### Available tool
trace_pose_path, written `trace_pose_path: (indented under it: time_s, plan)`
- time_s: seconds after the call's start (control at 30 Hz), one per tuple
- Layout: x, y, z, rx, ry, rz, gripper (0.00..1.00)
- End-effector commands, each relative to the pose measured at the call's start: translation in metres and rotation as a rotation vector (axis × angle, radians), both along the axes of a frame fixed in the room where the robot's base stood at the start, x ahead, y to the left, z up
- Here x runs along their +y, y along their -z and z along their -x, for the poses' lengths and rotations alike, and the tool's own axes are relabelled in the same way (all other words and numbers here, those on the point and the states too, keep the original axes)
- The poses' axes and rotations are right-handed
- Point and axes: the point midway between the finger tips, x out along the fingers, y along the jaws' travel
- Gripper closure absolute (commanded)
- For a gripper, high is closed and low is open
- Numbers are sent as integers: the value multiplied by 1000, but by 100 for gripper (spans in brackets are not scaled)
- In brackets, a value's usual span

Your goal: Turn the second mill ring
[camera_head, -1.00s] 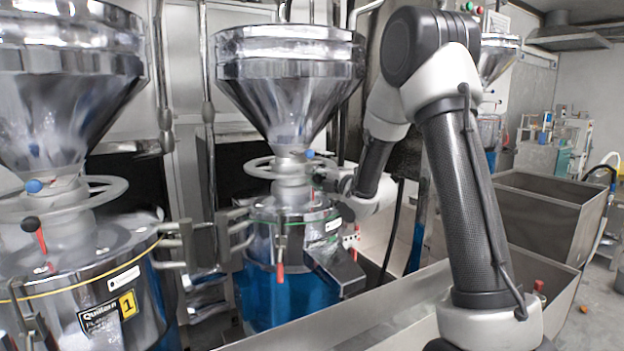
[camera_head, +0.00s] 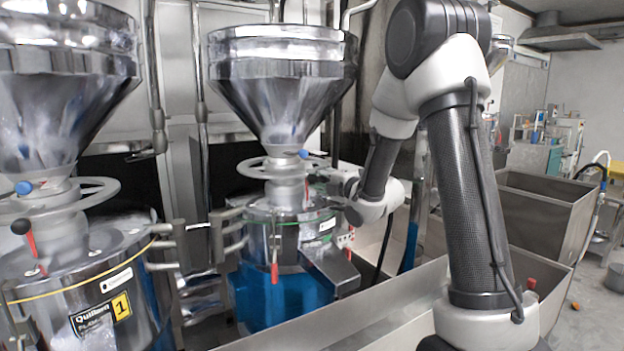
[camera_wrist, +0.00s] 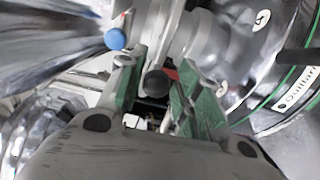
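The second mill (camera_head: 288,240), with a green stripe and a steel hopper above, stands in the middle of the head view. Its grey ring (camera_head: 252,172) circles the neck below the hopper. My gripper (camera_head: 318,174) is at the ring's right side, close to it. In the wrist view my gripper (camera_wrist: 158,72) has its two green-padded fingers apart. A black ball knob (camera_wrist: 156,83) and a grey bar (camera_wrist: 168,40) show between them. I cannot tell whether the fingers touch the ring. A blue knob (camera_wrist: 115,39) is just beyond the left finger.
The first mill (camera_head: 85,270), with a yellow stripe and a number 1 label, stands at the left. The second mill's hopper (camera_head: 285,80) overhangs the ring. Steel troughs (camera_head: 540,205) stand at the right. A red-handled lever (camera_head: 274,272) hangs on the second mill's front.

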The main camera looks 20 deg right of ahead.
Motion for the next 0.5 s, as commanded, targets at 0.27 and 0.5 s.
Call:
trace_pose_path:
  time_s: [0.27,0.5]
  plan:
    - [-22,-2,56,1,4,-1,66]
    - [-29,-3,76,1,2,0,66]
